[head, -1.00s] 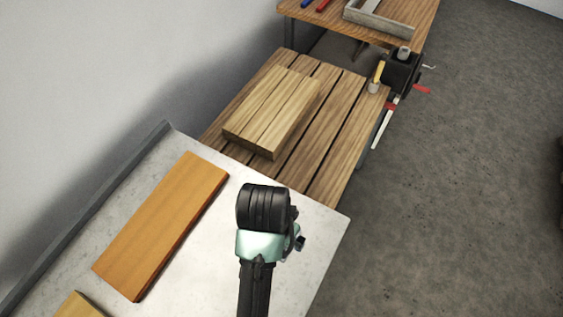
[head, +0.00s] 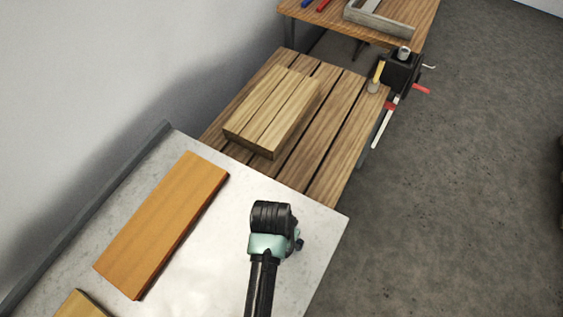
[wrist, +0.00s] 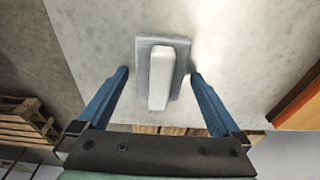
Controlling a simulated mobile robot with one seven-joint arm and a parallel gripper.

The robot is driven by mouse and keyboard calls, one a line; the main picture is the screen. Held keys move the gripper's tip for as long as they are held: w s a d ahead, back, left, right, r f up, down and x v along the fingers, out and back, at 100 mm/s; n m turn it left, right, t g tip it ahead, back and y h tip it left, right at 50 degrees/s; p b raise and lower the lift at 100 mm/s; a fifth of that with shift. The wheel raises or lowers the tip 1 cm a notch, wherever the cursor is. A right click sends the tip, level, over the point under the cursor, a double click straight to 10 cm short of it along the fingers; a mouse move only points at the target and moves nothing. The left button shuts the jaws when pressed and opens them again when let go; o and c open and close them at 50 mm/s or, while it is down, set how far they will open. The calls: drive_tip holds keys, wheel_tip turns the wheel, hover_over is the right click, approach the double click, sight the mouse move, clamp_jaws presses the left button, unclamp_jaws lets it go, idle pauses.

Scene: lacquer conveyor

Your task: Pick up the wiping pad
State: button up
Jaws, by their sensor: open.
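The wiping pad (wrist: 143,70) is a grey rectangular pad with a pale block-shaped handle (wrist: 160,80) on top. In the wrist view it lies on the light grey table surface. My gripper (wrist: 160,74) is open, with one blue finger on each side of the pad and a gap on both sides. How far the fingertips are above the table cannot be told. In the head view only the back of my wrist shows over the grey table (head: 205,262); the fingers and the pad are hidden.
An orange-brown board (head: 163,222) lies left of my arm on the grey table, with a paler board (head: 80,305) near the bottom left. A slatted wooden table (head: 335,135) adjoins behind, carrying a wooden block stack (head: 272,110).

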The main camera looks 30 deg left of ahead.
drive_tip(key=c, duration=1.3)
wheel_tip(320, 180, up, 10)
drive_tip(key=shift+r, duration=0.1)
